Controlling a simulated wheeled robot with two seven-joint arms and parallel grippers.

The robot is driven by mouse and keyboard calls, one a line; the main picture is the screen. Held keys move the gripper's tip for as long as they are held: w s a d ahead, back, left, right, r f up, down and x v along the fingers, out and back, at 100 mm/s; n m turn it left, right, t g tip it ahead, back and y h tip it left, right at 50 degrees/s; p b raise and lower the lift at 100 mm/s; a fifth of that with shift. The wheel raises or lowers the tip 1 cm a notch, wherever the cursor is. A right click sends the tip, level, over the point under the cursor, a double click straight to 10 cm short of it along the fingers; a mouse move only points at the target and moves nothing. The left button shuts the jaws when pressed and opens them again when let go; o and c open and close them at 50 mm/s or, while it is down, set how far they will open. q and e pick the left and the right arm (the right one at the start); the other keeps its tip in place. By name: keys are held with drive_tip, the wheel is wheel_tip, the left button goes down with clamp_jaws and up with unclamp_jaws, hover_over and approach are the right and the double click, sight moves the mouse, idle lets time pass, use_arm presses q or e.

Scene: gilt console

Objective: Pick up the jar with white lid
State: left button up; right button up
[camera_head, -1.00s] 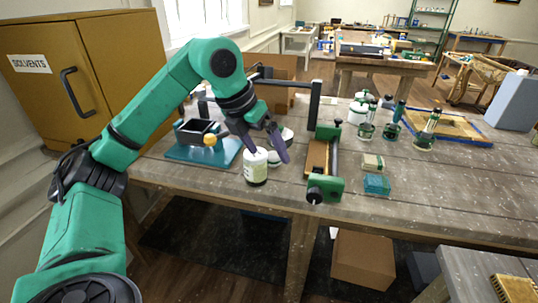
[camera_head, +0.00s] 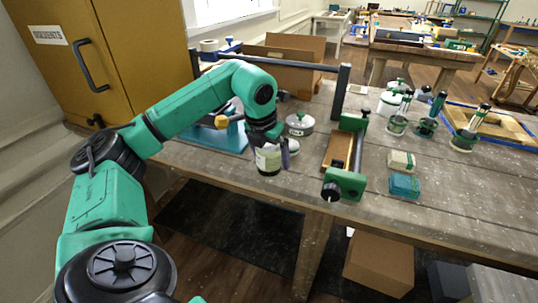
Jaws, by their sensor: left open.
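The jar (camera_head: 268,161), with a cream label and dark base, stands upright near the front edge of the wooden bench. Its white lid is hidden now behind my left gripper (camera_head: 273,146). The gripper is open, pointing down at the top of the jar, with one dark purple finger along the jar's right side. The other finger is mostly hidden, and I cannot tell whether either touches the jar. My right gripper is not in view.
A round lidded tin (camera_head: 299,124) stands just behind the jar. A green clamp-like tool (camera_head: 344,183) lies to the right, with small cream (camera_head: 400,160) and teal (camera_head: 404,186) blocks beyond. A black frame (camera_head: 341,92) rises behind. The bench's right front is clear.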

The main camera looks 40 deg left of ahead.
use_arm(q)
drive_tip(key=shift+f, duration=0.1)
drive_tip(key=shift+w, duration=0.1)
clamp_jaws()
